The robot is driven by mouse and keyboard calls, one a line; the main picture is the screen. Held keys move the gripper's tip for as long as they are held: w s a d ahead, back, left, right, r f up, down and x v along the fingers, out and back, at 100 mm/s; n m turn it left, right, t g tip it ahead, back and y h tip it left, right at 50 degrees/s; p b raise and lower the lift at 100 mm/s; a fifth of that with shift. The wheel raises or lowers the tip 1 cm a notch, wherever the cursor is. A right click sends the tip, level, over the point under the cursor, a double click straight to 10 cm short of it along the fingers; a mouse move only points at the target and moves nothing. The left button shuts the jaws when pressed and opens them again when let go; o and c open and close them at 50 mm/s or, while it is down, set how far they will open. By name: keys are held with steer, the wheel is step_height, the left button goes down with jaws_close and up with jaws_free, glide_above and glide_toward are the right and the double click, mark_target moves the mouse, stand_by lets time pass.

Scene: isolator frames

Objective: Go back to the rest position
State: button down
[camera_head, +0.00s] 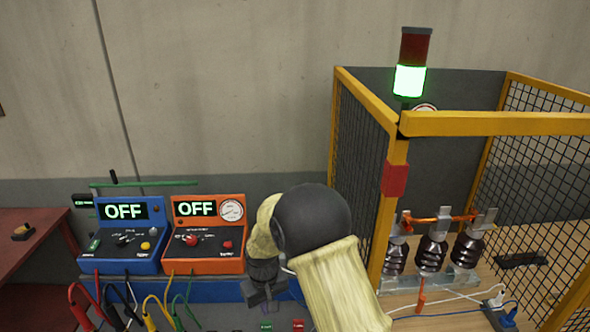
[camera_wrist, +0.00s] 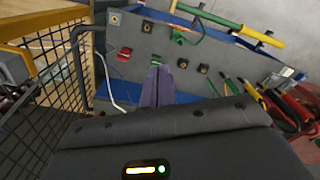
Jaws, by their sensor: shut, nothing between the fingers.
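My gripper (camera_head: 262,297) hangs below my bent arm in the middle of the head view, in front of the blue bench edge and apart from the orange instrument box. In the wrist view my gripper's fingers (camera_wrist: 158,78) are together and empty, pointing toward the grey panel (camera_wrist: 140,60) with its red and green parts. Part of the bench front is hidden behind my arm.
A blue box (camera_head: 122,262) and an orange box (camera_head: 204,264), both reading OFF, stand at left with several cables below. A yellow-framed mesh cage (camera_head: 385,230) stands close to my arm's right, holding brown insulators (camera_head: 431,254). A signal tower (camera_head: 410,80) glows green. A red table (camera_head: 30,255) is far left.

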steer(key=s+d+r+m+t+b, duration=0.1)
steer(key=s+d+r+m+b, duration=0.1)
steer(key=d, duration=0.5)
steer(key=s+d+r+m+b, duration=0.1)
steer(key=s+d+r+b, duration=0.1)
steer(key=d, duration=0.4)
steer(key=s+d+m+t+b, duration=0.1)
steer(key=s+d+m+b, duration=0.2)
steer(key=s+d, duration=0.7)
steer(key=shift+s+b, duration=0.5)
steer(key=shift+s, duration=0.15)
steer(key=shift+f, duration=0.1)
